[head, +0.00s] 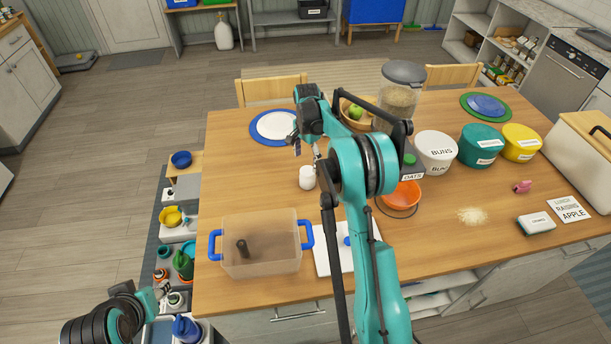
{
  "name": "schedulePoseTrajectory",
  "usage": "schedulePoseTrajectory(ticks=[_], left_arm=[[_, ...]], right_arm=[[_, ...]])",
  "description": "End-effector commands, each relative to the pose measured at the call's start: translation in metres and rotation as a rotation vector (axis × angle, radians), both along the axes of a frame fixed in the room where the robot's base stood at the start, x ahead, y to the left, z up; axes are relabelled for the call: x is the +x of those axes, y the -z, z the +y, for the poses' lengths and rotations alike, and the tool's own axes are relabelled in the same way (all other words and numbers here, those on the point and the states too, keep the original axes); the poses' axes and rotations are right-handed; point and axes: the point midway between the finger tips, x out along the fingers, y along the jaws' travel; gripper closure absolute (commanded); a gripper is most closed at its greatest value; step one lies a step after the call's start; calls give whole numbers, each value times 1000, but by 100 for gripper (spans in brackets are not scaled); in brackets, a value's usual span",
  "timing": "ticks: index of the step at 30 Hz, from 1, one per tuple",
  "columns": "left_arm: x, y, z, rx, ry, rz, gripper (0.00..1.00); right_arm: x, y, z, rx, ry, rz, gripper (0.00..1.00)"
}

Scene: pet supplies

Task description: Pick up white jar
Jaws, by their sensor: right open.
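The white jar (307,178) stands upright on the wooden table, left of my right arm. My right gripper (306,153) is open and empty, pointing down just behind and above the jar in the head view. Its fingers are small and partly hidden by the wrist, and I cannot tell whether one touches the jar.
A clear bin (262,262) with blue handles stands in front of the jar. A white plate on a blue mat (256,135) lies behind it. An orange bowl (402,196), a white buns canister (435,153) and a tall clear container (398,105) stand to the right.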

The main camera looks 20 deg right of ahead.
Motion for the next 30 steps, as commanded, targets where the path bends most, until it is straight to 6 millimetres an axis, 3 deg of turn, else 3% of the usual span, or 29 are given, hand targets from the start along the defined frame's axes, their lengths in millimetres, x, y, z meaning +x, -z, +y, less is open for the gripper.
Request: schedulePoseTrajectory(ticks=[16, 24, 30], left_arm=[[0, 13, 0, 0, 0, 0, 60], [0, 13, 0, 0, 0, 0, 60], [0, 13, 0, 0, 0, 0, 60]], right_arm=[[-2, 68, -4, 0, -2, -1, 25], [-2, 73, -4, -1, -3, -1, 25], [-2, 73, -4, -1, -3, -1, 78]])
